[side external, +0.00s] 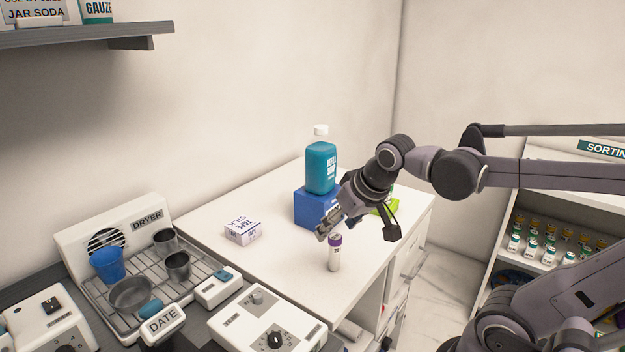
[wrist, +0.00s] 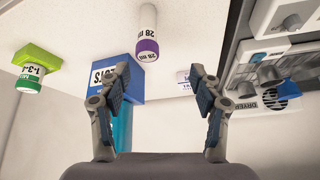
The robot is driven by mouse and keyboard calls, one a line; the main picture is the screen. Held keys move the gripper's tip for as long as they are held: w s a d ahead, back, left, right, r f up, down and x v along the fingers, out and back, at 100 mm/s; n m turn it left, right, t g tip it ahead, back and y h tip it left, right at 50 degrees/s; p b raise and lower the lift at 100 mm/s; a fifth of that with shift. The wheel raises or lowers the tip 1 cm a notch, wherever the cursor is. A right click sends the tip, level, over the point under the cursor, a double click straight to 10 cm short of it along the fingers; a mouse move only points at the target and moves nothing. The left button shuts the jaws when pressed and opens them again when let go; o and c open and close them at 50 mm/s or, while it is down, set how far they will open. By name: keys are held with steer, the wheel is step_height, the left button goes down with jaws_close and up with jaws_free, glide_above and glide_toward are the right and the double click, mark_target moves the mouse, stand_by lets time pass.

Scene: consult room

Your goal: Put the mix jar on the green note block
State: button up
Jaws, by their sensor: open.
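A small white jar with a purple cap (side external: 334,250) stands upright on the white counter; it also shows in the wrist view (wrist: 147,32), ahead of my fingers. Its label is too small to read surely, so I cannot confirm it is the mix jar. The green note block (wrist: 36,56) is at the left of the wrist view, with a small green-capped white jar (wrist: 29,82) at it; in the side view the block (side external: 384,207) is partly behind my gripper. My gripper (side external: 358,230) is open and empty, above and behind the purple-capped jar; its fingers (wrist: 159,80) are spread wide.
A blue box (side external: 308,207) bears a teal soap bottle (side external: 321,171), close behind my gripper. A small white carton (side external: 242,232) lies to the left. A dryer rack (side external: 130,285) with cups and white devices fills the left front. The counter between carton and jar is clear.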

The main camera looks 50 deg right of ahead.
steer(key=s+a+f+n+t+y, duration=0.1)
steer(key=s+a+f+n, duration=0.2)
steer(key=a, duration=0.2)
steer(key=shift+a+f+n, duration=0.15)
steer(key=shift+a+n, duration=0.25)
